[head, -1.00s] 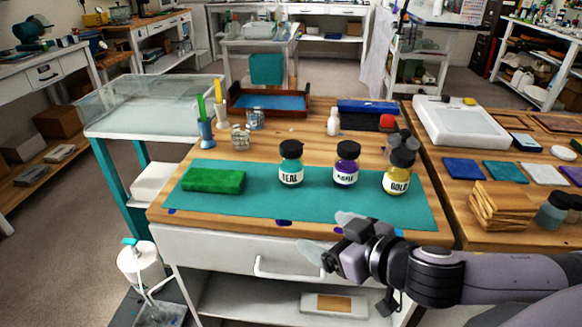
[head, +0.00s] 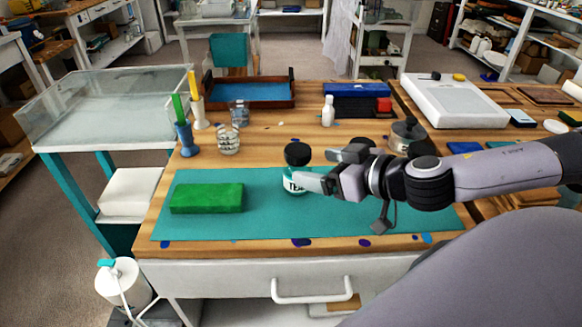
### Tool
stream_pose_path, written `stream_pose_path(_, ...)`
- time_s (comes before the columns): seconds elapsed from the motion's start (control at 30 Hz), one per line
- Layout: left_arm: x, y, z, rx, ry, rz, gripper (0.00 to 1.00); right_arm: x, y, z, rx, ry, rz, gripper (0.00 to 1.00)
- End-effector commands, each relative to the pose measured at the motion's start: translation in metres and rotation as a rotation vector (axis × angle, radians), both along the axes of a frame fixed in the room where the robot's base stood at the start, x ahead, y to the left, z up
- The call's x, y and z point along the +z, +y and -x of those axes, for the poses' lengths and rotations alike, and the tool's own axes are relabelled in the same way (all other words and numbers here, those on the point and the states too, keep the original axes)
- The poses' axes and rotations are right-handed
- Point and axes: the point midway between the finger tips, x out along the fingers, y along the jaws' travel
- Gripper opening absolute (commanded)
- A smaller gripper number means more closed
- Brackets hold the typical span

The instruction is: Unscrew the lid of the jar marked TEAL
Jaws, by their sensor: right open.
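The TEAL jar (head: 291,185) stands upright on the teal mat (head: 320,225), its black lid (head: 298,153) on top. My right gripper (head: 314,168) is open just right of the jar. One finger crosses in front of the jar's label, lower than the lid, and the other sits farther back on the right. I cannot tell whether the near finger touches the jar. My left gripper is not in view.
A green block (head: 206,198) lies on the mat to the left. My right arm covers the mat's right side, and the other two jars are hidden. Glass cups (head: 228,140) and a wooden tray (head: 250,104) stand behind. The mat's front strip is clear.

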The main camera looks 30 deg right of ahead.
Motion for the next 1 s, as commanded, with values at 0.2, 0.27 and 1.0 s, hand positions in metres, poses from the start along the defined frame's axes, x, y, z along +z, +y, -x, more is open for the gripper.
stream_pose_path(0.2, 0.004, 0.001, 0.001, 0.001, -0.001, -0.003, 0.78, -0.004, 0.004, -0.010, 0.001, 0.000, -0.001, 0.87)
stream_pose_path(0.27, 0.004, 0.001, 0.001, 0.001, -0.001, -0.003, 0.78, -0.004, 0.004, -0.012, 0.001, 0.000, -0.001, 0.87)
stream_pose_path(1.0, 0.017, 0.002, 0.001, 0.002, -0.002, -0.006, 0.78, -0.027, 0.018, -0.055, 0.000, 0.001, 0.000, 0.87)
